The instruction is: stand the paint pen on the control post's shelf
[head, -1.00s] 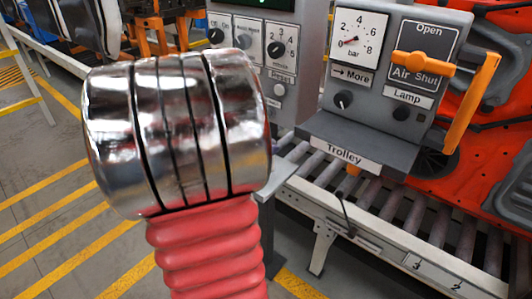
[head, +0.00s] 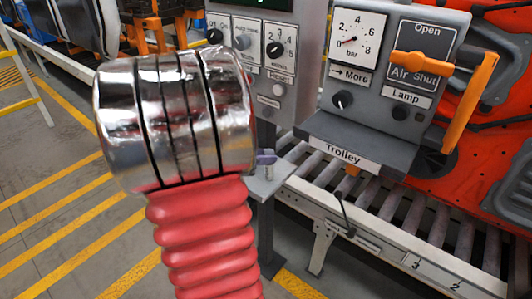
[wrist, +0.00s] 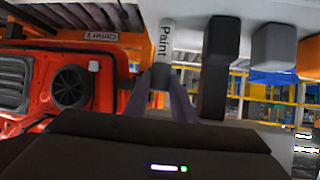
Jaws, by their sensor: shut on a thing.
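The paint pen (wrist: 164,42) shows in the wrist view, with a white body marked "Paint" and a dark end. My gripper (wrist: 160,95) is shut on it at the dark end. In the head view my chrome and red arm hides most of the gripper; a small purple-grey piece (head: 265,159), seemingly a fingertip, shows just past it, over the control post's shelf (head: 268,186). A short pale piece below that fingertip may be the pen. I cannot tell whether the pen touches the shelf. The control post (head: 284,75) is a grey panel with knobs, partly hidden by my arm.
A second grey panel (head: 392,75) with a gauge, an orange handle (head: 471,103) and a "Trolley" ledge (head: 352,146) stands to the right. A roller conveyor (head: 415,215) runs below it, with an orange-red car body (head: 497,130) behind. Yellow-striped floor is clear at left.

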